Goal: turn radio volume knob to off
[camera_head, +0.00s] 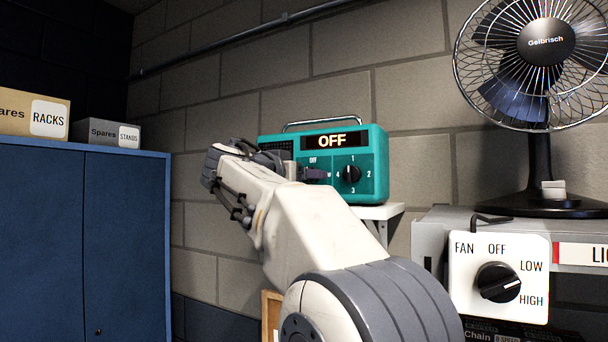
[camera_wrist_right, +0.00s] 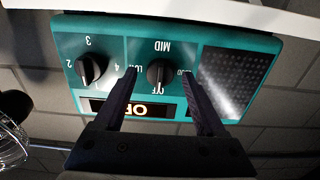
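The teal radio (camera_head: 372,141) stands on a small white shelf, and its display (camera_head: 332,141) reads OFF. In the right wrist view the radio (camera_wrist_right: 112,45) appears upside down. Its black volume knob (camera_wrist_right: 158,72) has its pointer toward the OFF label. My right gripper (camera_wrist_right: 160,78) is open, with one dark finger on each side of the volume knob and visible gaps to it. In the head view my right gripper (camera_head: 312,173) is in front of the radio and hides most of that knob. My left gripper is in neither view.
A second radio knob (camera_head: 351,173), numbered 1 to 4, sits right of the volume knob. A fan (camera_head: 540,170) stands on a grey unit with a fan switch (camera_head: 498,282). A blue cabinet (camera_head: 85,240) with boxes is at left. The wall is behind the radio.

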